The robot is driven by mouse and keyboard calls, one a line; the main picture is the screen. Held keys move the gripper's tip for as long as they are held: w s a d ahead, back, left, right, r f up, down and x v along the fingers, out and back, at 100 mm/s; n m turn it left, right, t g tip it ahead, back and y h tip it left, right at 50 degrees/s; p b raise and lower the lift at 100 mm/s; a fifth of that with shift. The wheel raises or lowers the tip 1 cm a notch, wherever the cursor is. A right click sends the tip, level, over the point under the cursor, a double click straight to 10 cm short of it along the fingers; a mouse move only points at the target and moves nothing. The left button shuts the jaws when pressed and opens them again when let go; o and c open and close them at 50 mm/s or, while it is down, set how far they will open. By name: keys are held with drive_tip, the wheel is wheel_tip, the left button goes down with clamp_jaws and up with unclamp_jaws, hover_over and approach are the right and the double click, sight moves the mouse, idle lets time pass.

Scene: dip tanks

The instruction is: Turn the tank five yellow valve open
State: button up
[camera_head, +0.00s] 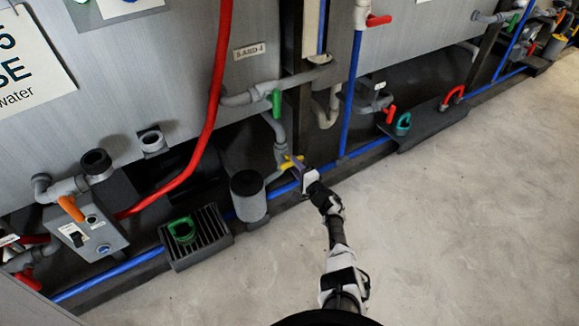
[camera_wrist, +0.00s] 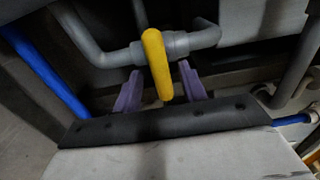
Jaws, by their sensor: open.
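The yellow valve (camera_head: 288,163) sits on grey piping low under the tank front in the head view. In the wrist view its yellow handle (camera_wrist: 157,65) hangs nearly upright in the picture, slightly tilted, across a grey horizontal pipe. My gripper (camera_head: 300,168) is right at the valve in the head view and partly covers it. In the wrist view my gripper's (camera_wrist: 159,84) two purple fingers are open, one on each side of the handle's lower end. Gaps show on both sides, so the fingers do not appear to grip it.
A green-handled valve (camera_head: 276,103) is above the yellow one. A dark grey cylinder (camera_head: 249,194) and a slotted black box (camera_head: 196,240) stand left of my gripper. A blue pipe (camera_head: 346,105) rises to the right. The pale floor (camera_head: 450,220) is clear at right.

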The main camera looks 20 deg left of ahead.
drive_tip(key=b+x, duration=0.2)
drive_tip(key=x, duration=0.1)
drive_tip(key=shift+w+a+f+b, duration=0.1)
drive_tip(key=shift+w+f+b, duration=0.1)
drive_tip(key=shift+b, duration=0.15)
drive_tip(key=shift+w+a+r+b, duration=0.2)
drive_tip(key=shift+w+a+b, duration=0.25)
drive_tip(key=shift+a, duration=0.1)
drive_tip(key=shift+s, duration=0.1)
drive_tip(key=shift+c, duration=0.3)
clamp_jaws()
